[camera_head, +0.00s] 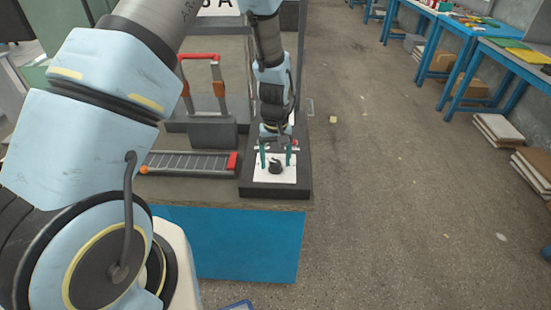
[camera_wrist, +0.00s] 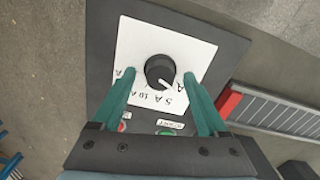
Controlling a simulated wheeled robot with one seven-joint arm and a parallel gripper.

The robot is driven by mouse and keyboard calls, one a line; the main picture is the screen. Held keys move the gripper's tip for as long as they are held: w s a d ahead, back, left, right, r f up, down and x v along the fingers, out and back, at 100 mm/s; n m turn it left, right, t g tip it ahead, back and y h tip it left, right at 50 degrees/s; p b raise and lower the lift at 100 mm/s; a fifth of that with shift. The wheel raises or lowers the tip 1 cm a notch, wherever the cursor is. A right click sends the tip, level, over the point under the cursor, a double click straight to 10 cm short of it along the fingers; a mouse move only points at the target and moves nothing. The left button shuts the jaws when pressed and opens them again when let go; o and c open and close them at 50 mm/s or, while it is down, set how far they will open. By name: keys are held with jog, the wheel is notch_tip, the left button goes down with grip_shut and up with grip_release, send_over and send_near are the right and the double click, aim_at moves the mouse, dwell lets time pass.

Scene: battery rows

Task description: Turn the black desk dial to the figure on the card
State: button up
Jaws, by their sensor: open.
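The black desk dial (camera_wrist: 160,71) is a round knob with a white pointer mark, set on a white panel (camera_wrist: 138,40) with printed figures around its lower side. In the wrist view the pointer is toward the lower right, near a letter A. The dial also shows in the head view (camera_head: 275,167). My gripper (camera_wrist: 160,82) is open, its green fingers on either side of the dial and apart from it in the picture. I cannot tell its height above the panel. A card (camera_head: 218,6) with large black characters is cut off at the top of the head view; only an A is clear.
The panel sits in a dark box (camera_head: 258,193) at the bench's right end. Beside it lies a grey slotted tray (camera_head: 190,163) with a red end. A red-handled frame (camera_head: 200,58) stands behind. A red button (camera_wrist: 122,126) and small labels lie below the dial. Open floor is at right.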

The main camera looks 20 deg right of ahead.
grip_shut()
dwell(0.5)
jog(key=m+b, duration=0.1)
jog(key=m, duration=0.3)
jog(key=shift+w+b, duration=0.1)
jog(key=shift+b, duration=0.25)
jog(key=m+b, duration=0.1)
jog(key=m, duration=0.3)
jog(key=shift+m, duration=0.3)
dwell(0.4)
grip_release()
